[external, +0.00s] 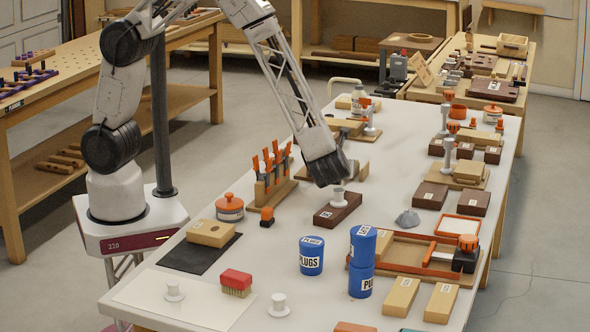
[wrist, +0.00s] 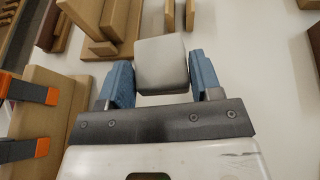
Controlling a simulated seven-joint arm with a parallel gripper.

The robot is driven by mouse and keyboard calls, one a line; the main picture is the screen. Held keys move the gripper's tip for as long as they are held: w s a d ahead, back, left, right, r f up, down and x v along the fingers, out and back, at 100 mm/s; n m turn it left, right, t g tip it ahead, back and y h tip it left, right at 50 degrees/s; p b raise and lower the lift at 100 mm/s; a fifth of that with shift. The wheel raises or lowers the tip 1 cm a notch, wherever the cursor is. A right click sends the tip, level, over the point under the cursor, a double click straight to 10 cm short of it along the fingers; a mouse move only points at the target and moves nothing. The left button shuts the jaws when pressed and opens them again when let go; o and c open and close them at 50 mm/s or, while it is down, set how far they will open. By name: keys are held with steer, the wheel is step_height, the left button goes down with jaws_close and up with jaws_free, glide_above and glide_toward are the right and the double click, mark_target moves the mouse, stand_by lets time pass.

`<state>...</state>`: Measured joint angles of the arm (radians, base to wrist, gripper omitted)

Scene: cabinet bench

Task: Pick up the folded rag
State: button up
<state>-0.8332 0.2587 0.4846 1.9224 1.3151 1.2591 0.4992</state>
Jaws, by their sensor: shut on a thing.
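My gripper (external: 332,176) is over the middle of the white table in the external view; its fingertips are hidden there. In the wrist view its blue fingers (wrist: 162,80) are shut on a pale grey block-like thing (wrist: 162,62) with rounded edges, held between the tips. I cannot tell from its look whether this is the folded rag. A small grey lump (external: 407,218) lies on the table to the right of my gripper; its folds are too small to make out.
A rack with orange-handled tools (external: 271,182) stands close on the left. Blue PLUGS tubs (external: 311,256) stand in front. Bare table (external: 375,205) lies right of the brown block.

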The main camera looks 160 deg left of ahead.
steer(key=shift+s+d, duration=0.4)
steer(key=shift+d, duration=0.3)
